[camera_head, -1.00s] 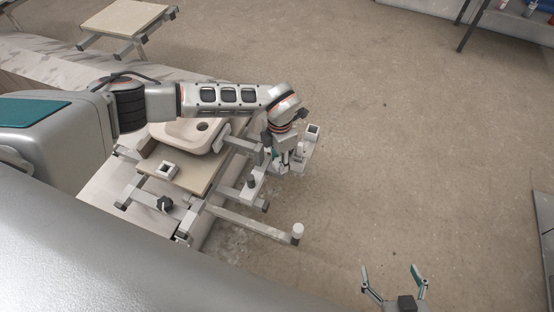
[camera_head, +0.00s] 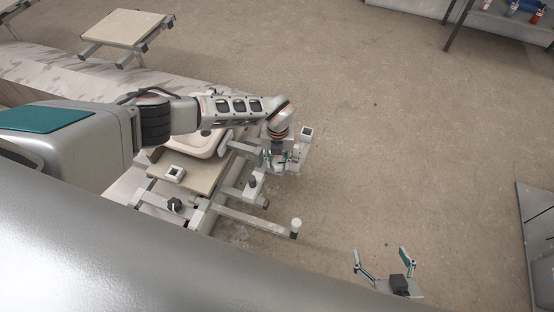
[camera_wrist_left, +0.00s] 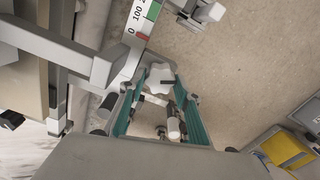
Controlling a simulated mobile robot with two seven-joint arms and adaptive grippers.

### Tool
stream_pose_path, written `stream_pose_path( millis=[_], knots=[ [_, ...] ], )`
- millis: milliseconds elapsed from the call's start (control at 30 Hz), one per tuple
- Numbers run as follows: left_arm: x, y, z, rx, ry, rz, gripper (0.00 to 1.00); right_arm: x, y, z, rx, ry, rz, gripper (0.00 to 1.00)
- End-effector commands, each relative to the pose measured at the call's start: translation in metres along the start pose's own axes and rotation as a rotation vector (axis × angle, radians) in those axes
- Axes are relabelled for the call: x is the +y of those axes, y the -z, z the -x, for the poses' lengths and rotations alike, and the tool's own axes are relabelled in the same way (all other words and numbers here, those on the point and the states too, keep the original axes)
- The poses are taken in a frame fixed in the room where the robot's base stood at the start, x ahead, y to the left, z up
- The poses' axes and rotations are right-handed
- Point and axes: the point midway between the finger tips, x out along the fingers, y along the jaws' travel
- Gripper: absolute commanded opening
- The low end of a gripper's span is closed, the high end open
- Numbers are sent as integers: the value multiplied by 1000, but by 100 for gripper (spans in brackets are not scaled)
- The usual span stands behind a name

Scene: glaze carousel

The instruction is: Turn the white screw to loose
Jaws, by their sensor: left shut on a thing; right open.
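The white screw (camera_wrist_left: 160,79) shows in the left wrist view as a white lobed knob with a dark mark on it. My left gripper (camera_wrist_left: 161,76) is shut on it, with its teal fingers on either side of the knob. In the head view my left gripper (camera_head: 279,160) points down at the outer end of the carousel frame, and the white screw cannot be made out there. My right gripper (camera_head: 381,259) is open and empty at the bottom of the head view, away from the frame.
A scale plate (camera_wrist_left: 138,22) with numbers and red and green bands lies beside the screw. A post with a white top (camera_head: 296,223) stands at a frame arm's end. A white basin (camera_head: 207,143) rests on a board.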

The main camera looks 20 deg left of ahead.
Motion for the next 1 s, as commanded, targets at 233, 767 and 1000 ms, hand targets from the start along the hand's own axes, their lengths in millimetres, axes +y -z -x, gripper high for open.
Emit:
stream_pose_path(
  millis=[233, 767, 1000],
  knots=[
    [0, 0, 2, -1, -1, 234, 11, 6, 26, 10, 19, -7, 5, 82],
    [0, 0, 2, 0, -2, 736, 11, 12, 58, 27, 33, -12, 8, 82],
    [0, 0, 1, 0, -2, 931, 11, 13, 64, 32, 28, -11, 8, 82]
  ],
)
